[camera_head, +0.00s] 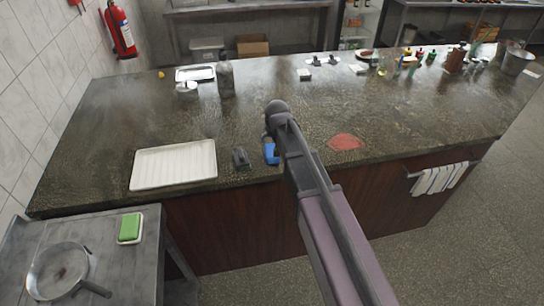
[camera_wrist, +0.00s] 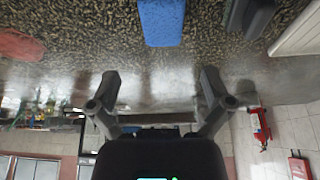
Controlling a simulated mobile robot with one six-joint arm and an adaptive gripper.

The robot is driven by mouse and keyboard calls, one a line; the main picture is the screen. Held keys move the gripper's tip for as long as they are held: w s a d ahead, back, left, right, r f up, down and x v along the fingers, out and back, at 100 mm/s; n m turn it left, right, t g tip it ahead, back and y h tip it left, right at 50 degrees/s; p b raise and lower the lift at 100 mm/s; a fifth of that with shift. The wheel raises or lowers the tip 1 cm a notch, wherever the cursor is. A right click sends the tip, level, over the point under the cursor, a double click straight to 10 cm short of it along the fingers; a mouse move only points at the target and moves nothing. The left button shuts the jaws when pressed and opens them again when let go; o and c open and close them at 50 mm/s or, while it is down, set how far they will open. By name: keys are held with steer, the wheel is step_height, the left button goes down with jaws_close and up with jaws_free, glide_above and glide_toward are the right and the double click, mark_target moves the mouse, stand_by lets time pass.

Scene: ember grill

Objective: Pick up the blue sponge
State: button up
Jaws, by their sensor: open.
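The blue sponge (camera_head: 271,154) lies on the dark stone counter (camera_head: 290,88) near its front edge, partly hidden by my arm in the head view. In the wrist view the blue sponge (camera_wrist: 161,22) is at the top centre, beyond and between the fingertips in the picture. My gripper (camera_wrist: 160,82) is open, its two fingers spread wide with nothing between them. The sponge is apart from the fingers. In the head view my arm covers the gripper, so its height over the counter is hard to tell.
A dark grey object (camera_head: 240,158) lies just left of the sponge, then a white tray (camera_head: 173,165). A red round patch (camera_head: 346,142) is to the right. A green sponge (camera_head: 130,228) on a dish and a pan (camera_head: 60,270) are on the lower side table. Bottles stand far right.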

mark_target(273, 147)
steer(key=shift+b+x, duration=2.95)
steer(key=shift+x, duration=0.6)
steer(key=shift+f, duration=0.1)
steer(key=shift+b+x, duration=2.35)
steer(key=shift+x, duration=0.15)
steer(key=shift+a, duration=0.2)
steer(key=shift+f, duration=0.2)
steer(key=c, duration=0.8)
